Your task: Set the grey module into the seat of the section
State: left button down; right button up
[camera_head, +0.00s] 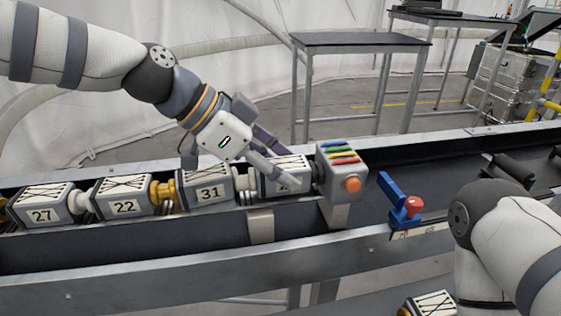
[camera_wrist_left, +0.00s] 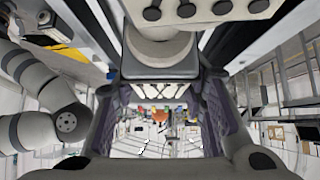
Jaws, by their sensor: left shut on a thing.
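My left gripper (camera_head: 272,166) comes down from the left and is shut on a grey module (camera_head: 300,164) with black lacing on top. One finger crosses its front and partly hides its number. The module sits in line between the module marked 31 (camera_head: 211,192) and a grey end block (camera_head: 330,180) with coloured stripes and an orange knob. My right gripper is out of view.
Modules marked 22 (camera_head: 124,195) and 27 (camera_head: 45,203) continue the row to the left. A blue lever with a red knob (camera_head: 413,206) stands right of the end block. Another laced module (camera_head: 430,304) is cut off at the bottom.

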pick_arm(q)
jog(key=c, duration=1)
grip_release()
jog(key=shift+r, duration=0.3)
jog(key=p+v, duration=0.1)
jog(key=v, duration=1)
jog(key=shift+r, duration=0.35)
jog(key=shift+a+r, duration=0.25)
jog(key=shift+a, duration=0.1)
